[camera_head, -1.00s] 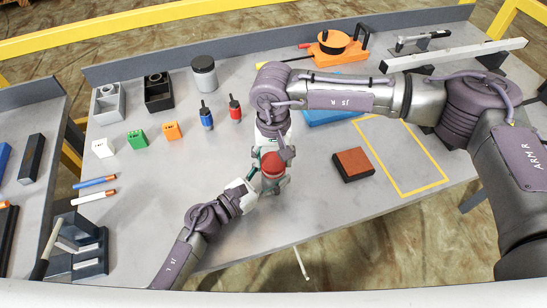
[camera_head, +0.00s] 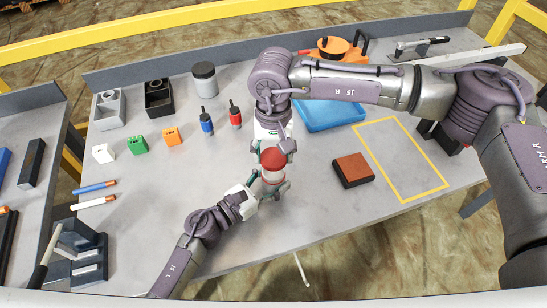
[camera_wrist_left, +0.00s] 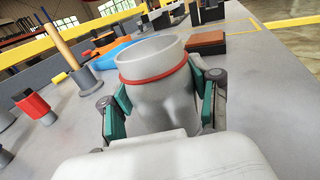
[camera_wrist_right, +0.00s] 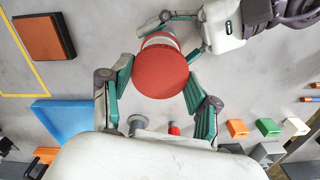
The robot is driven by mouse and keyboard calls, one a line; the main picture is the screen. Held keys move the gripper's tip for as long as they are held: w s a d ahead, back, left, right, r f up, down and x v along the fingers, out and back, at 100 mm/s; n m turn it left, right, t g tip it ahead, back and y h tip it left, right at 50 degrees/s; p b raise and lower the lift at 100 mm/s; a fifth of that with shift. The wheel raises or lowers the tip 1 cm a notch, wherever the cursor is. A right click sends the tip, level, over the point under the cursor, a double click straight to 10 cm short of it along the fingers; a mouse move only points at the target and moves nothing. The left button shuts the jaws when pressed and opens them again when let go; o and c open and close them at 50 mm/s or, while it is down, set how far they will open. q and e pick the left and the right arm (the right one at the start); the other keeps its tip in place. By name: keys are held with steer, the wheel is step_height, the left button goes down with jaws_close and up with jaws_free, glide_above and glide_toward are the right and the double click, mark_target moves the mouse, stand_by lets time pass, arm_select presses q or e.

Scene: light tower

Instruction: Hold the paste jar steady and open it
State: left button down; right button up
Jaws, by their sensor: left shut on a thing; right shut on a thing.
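The paste jar (camera_wrist_left: 155,95) is a pale, translucent cylinder with a red ring below its rim. My left gripper (camera_wrist_left: 162,100) is shut around its body, one finger on each side. In the left wrist view its top looks uncovered, with the round rim showing. The red lid (camera_wrist_right: 160,70) is a round disc between the fingers of my right gripper (camera_wrist_right: 158,88), which is shut on it. In the head view the lid (camera_head: 272,159) is above the pale jar body (camera_head: 272,177). The size of any gap between them is hard to tell.
A brown-orange block (camera_head: 353,166) lies right of the jar, beside a yellow outline (camera_head: 405,197). A blue tray (camera_head: 330,115) lies behind my right wrist. Blue (camera_head: 206,121) and red (camera_head: 235,115) tools stand to the left. The table between jar and coloured blocks is clear.

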arm_select(q)
steer(key=shift+c, duration=0.9)
jaws_free()
